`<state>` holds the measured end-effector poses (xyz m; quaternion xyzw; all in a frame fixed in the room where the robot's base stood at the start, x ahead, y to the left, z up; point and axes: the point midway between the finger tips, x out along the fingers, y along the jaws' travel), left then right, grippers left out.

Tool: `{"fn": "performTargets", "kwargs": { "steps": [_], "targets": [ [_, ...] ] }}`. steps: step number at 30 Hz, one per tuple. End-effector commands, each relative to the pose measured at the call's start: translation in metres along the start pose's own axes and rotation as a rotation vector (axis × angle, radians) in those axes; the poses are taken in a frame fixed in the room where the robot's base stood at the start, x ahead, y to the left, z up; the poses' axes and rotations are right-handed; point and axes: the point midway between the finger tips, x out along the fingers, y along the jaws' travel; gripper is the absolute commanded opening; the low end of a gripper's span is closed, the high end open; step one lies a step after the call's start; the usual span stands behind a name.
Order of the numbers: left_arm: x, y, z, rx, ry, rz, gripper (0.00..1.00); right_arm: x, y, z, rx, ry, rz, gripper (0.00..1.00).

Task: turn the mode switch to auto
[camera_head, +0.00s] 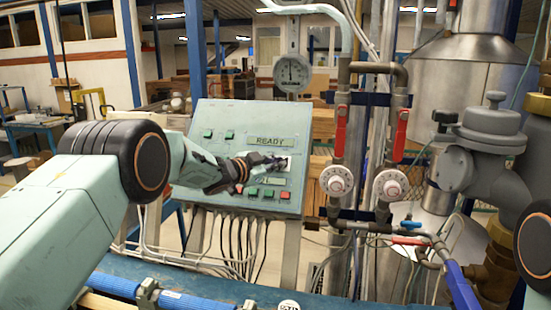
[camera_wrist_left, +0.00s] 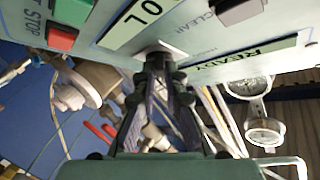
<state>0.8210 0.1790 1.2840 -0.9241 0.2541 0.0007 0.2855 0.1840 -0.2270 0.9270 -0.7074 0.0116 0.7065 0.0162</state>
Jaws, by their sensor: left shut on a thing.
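The grey-green control panel (camera_head: 270,117) stands tilted in the middle of the head view, with a READY display (camera_head: 270,142) and several buttons. My left gripper (camera_head: 279,164) reaches the panel's face from the left, just below that display. In the left wrist view the left gripper (camera_wrist_left: 158,62) has its two fingers closed together at a light plate (camera_wrist_left: 160,47) on the panel. It is shut on the mode switch there. The fingers hide the switch, so its setting cannot be read. My right gripper is in neither view.
A red button (camera_head: 284,195) and green ones sit just below the gripper. A round gauge (camera_head: 292,73) rises behind the panel. Pipes with red valve handles (camera_head: 340,130) stand close to its right. A blue bench edge (camera_head: 250,291) runs along the front.

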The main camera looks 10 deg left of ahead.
Motion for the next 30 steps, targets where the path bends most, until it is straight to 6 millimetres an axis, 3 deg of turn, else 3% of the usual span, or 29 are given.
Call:
{"fn": "performTargets", "kwargs": {
  "steps": [14, 15, 23, 30],
  "targets": [
    [0.0006, -0.0033, -0.0044, 0.014, 0.008, 0.004, 0.00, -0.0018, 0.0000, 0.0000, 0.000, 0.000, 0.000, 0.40],
    [0.0006, -0.0033, -0.0045, 0.014, 0.008, 0.004, 0.11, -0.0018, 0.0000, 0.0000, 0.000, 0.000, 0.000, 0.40],
    [0.0005, -0.0018, -0.0024, 0.012, 0.004, 0.006, 0.33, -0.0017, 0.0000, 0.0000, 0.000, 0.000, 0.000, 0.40],
    [0.0004, -0.0008, -0.0010, 0.011, 0.002, 0.008, 0.33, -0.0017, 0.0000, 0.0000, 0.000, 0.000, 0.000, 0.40]
  ]
}}
